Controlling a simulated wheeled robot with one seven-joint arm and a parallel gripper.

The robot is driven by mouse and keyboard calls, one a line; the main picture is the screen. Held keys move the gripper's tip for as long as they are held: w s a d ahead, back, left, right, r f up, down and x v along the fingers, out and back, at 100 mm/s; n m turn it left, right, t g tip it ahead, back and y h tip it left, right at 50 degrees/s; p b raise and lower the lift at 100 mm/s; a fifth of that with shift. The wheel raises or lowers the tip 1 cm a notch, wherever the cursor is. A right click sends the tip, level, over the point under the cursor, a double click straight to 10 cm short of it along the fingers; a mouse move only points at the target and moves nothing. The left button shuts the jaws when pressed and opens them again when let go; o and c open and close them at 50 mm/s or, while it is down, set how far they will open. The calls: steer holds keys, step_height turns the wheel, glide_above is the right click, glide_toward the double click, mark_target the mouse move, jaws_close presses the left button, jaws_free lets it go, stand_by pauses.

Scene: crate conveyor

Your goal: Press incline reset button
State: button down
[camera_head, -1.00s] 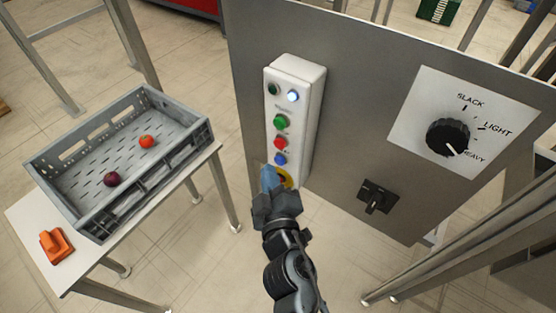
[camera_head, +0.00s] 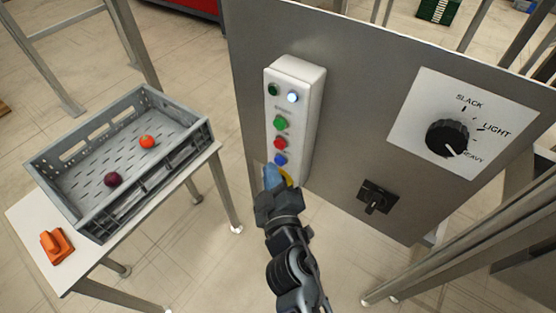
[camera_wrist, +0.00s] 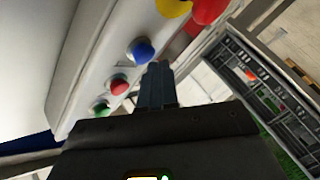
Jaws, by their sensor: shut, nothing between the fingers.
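The white control box (camera_head: 310,100) on the grey panel carries a dark green lamp, a lit white-blue lamp (camera_head: 293,97), a green button (camera_head: 280,122), a red button (camera_head: 279,143) and a blue button (camera_head: 280,160). Below is a yellow part (camera_head: 288,178), mostly hidden by my gripper. My gripper (camera_head: 271,172) is shut and empty, its blue-grey fingers just below the blue button. In the wrist view the fingertips (camera_wrist: 158,66) are close beside the blue button (camera_wrist: 141,50); contact cannot be told. A yellow part (camera_wrist: 173,7) and a large red button (camera_wrist: 208,8) show there. Button labels are unreadable.
A grey crate (camera_head: 55,150) with two round fruits stands on a white table (camera_head: 25,215) at left, beside an orange object (camera_head: 56,245). A black dial (camera_head: 447,138) and a black switch (camera_head: 376,197) are on the panel (camera_head: 360,100). Metal rails stand at right.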

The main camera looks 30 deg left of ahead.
steer(key=shift+w, duration=0.5)
stand_by(0.9)
steer(key=shift+s, duration=0.85)
steer(key=shift+s, duration=0.1)
steer(key=shift+s+a+b, duration=0.2)
steer(key=shift+s+b, duration=1.2)
steer(key=shift+s, duration=1.05)
steer(key=shift+d, duration=0.1)
